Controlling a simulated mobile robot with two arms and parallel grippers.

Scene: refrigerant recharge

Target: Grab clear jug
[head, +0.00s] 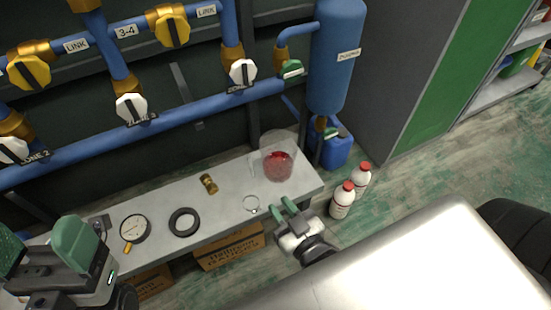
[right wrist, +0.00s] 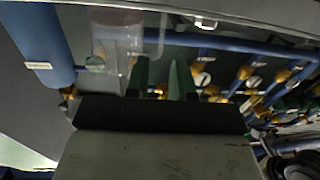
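The clear jug (head: 278,165) stands upright at the right end of the grey bench, with red contents in its lower part. It also shows in the right wrist view (right wrist: 118,38), beyond the fingers and a little left of them. My right gripper (head: 287,207) is in front of the bench's right end, nearer to me than the jug and apart from it. Its two green fingers (right wrist: 162,76) are spread with nothing between them. My left gripper (head: 75,243) is at the lower left; its finger gap is not clear.
Blue pipes with valves run behind. Two white bottles with red caps (head: 342,202) stand right of the bench. Cardboard boxes (head: 230,250) sit below.

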